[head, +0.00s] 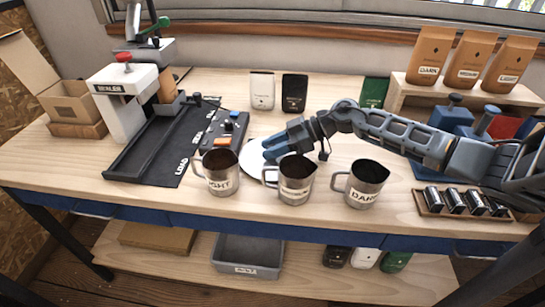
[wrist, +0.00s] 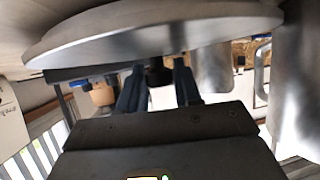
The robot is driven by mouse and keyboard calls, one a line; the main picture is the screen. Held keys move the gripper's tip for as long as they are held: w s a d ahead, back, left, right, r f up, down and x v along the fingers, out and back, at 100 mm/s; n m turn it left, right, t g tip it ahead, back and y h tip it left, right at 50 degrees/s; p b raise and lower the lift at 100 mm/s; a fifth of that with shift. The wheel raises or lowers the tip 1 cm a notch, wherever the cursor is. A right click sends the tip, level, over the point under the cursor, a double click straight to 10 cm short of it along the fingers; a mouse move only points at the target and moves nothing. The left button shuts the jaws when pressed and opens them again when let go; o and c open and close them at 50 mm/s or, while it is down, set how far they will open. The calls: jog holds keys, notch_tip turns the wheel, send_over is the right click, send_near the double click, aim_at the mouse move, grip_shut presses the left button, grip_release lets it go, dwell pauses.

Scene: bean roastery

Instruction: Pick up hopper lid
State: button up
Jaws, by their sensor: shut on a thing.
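The hopper lid is a pale metal disc (head: 253,158) on the table in the head view, behind the metal pitchers and partly hidden by my gripper. In the wrist view the lid (wrist: 150,32) fills the top as a broad grey disc with a small dark knob (wrist: 158,75). My gripper (head: 270,150) reaches in from the right, low over the table. In the wrist view its two blue fingers (wrist: 160,78) are on either side of the knob and shut on it. I cannot tell whether the lid touches the table.
Three labelled pitchers, LIGHT (head: 220,175), a middle one (head: 295,182) and DARK (head: 365,185), stand in front of my gripper. A control box (head: 225,130) and dark mat (head: 160,150) lie left. White (head: 262,90) and black (head: 294,92) bags stand behind. A tray of canisters (head: 428,204) sits right.

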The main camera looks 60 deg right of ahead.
grip_shut()
